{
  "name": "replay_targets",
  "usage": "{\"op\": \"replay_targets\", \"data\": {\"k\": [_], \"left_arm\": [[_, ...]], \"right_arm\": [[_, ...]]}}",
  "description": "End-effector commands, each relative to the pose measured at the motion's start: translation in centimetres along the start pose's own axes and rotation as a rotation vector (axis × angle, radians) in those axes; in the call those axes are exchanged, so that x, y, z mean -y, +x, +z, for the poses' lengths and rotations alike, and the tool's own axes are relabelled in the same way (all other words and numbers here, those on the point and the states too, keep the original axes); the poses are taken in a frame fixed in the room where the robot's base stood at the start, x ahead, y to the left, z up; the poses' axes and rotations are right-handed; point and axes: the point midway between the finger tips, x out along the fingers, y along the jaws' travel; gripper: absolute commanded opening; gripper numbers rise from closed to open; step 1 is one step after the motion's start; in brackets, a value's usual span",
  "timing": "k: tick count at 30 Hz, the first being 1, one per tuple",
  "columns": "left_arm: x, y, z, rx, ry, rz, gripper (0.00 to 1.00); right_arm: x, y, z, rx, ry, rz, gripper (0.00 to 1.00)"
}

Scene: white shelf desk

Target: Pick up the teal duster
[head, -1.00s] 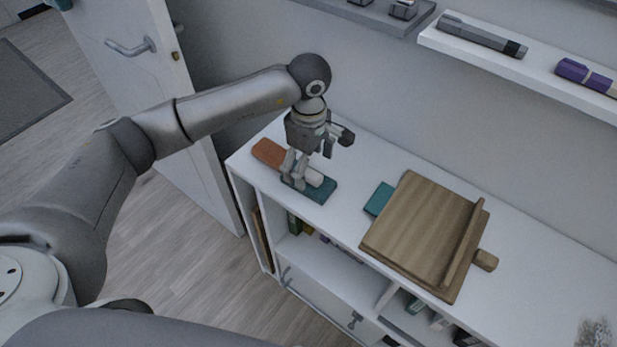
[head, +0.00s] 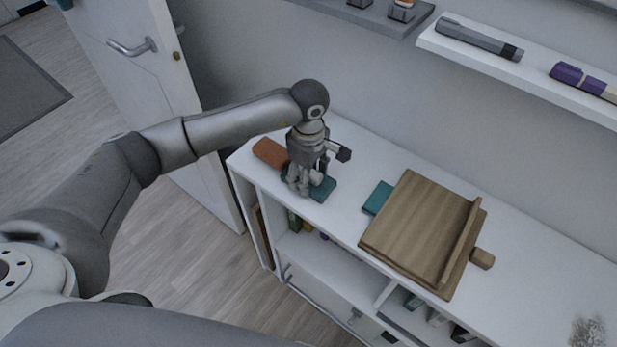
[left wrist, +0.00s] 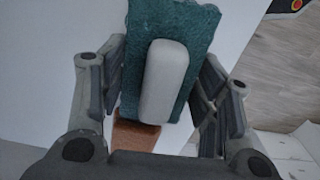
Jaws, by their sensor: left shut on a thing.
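The teal duster (head: 324,189) lies on the white shelf desk top near its left end, largely hidden by my gripper in the head view. In the left wrist view the duster (left wrist: 201,28) shows a rough teal pad with a pale grey rounded handle on top. My left gripper (head: 300,190) points down over it. In the left wrist view the gripper's (left wrist: 165,85) fingers stand on both sides of the duster, shut on it. My right gripper is not in view.
An orange-brown block (head: 268,152) lies just left of the gripper. A wooden board with a ledge (head: 425,230) lies to the right, beside a flat teal piece (head: 378,198). A wall shelf (head: 540,78) holds a grey tool and a purple item. The desk's front edge is close.

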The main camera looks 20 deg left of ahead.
Motion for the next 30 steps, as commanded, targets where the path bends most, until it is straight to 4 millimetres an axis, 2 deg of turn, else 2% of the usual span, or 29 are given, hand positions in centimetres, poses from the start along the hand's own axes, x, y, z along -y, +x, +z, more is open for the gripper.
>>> {"op": "replay_targets", "data": {"k": [8,13,16,20,23,26,30], "left_arm": [[-0.1,-0.3,0.0,0.000,0.000,0.002,0.34],[-0.1,-1.7,0.0,0.000,0.000,0.004,0.34],[-0.1,-3.2,-0.1,-0.001,0.001,0.006,0.34],[1.3,-4.9,0.7,-0.001,0.004,0.004,0.34],[2.8,-6.8,1.5,-0.001,0.005,0.006,0.34],[4.6,-9.3,2.4,-0.002,0.007,0.008,0.34],[7.5,-10.4,4.0,-0.001,0.006,0.003,0.34]], "right_arm": [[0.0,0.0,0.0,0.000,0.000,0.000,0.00],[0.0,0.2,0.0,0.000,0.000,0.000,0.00],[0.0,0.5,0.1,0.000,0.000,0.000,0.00],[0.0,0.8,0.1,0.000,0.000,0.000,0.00],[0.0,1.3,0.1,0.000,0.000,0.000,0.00],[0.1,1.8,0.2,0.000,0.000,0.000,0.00],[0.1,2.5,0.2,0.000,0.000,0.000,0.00]]}}
